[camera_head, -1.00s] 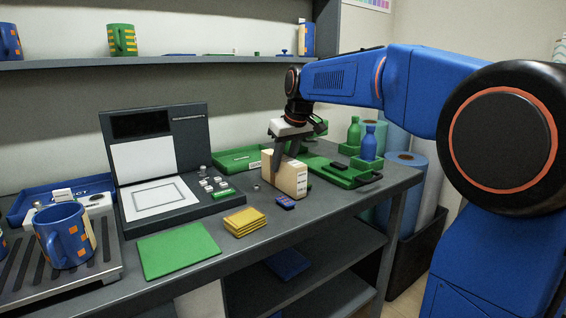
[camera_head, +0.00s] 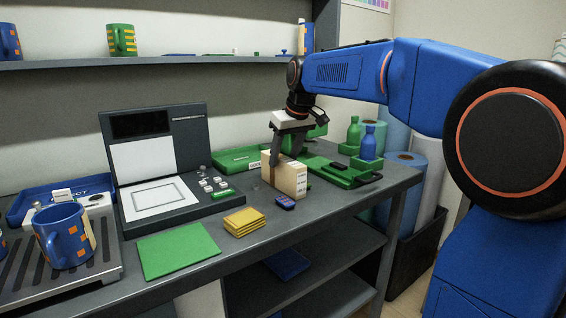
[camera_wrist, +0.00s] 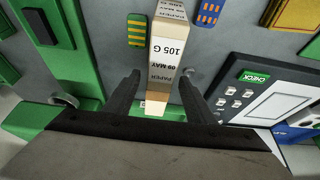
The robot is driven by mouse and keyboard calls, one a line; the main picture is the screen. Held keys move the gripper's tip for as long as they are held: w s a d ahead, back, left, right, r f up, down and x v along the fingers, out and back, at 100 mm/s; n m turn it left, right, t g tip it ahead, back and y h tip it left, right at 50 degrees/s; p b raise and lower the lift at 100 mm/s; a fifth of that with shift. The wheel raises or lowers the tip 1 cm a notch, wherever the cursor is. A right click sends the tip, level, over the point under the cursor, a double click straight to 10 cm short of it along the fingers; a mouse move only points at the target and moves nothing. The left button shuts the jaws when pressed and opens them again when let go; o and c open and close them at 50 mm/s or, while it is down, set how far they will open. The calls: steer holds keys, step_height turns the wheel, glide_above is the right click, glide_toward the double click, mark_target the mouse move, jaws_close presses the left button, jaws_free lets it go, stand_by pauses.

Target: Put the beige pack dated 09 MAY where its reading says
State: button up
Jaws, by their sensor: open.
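The beige pack (camera_head: 288,177) stands upright on the grey bench, right of the check station. In the wrist view its end label (camera_wrist: 167,45) reads PAPER, 105 G, 09 MAY. My gripper (camera_head: 284,155) is above the pack in the head view, with one finger in front of its side. In the wrist view my gripper (camera_wrist: 157,88) is open, its fingers apart on either side of the pack. The check station (camera_head: 150,165) has a white pad with a drawn rectangle and a dark display with no reading visible. Its CHECK key (camera_wrist: 255,77) is green.
Green trays (camera_head: 238,158) stand behind and right of the pack, with green and blue bottles (camera_head: 368,142) at the right. A small blue item (camera_head: 285,202), a yellow stack (camera_head: 245,222) and a green mat (camera_head: 178,250) lie in front. A blue mug (camera_head: 62,236) stands at left.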

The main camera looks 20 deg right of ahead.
steer(key=v, duration=0.9)
steer(key=shift+s+r, duration=0.2)
steer(key=shift+r, duration=0.15)
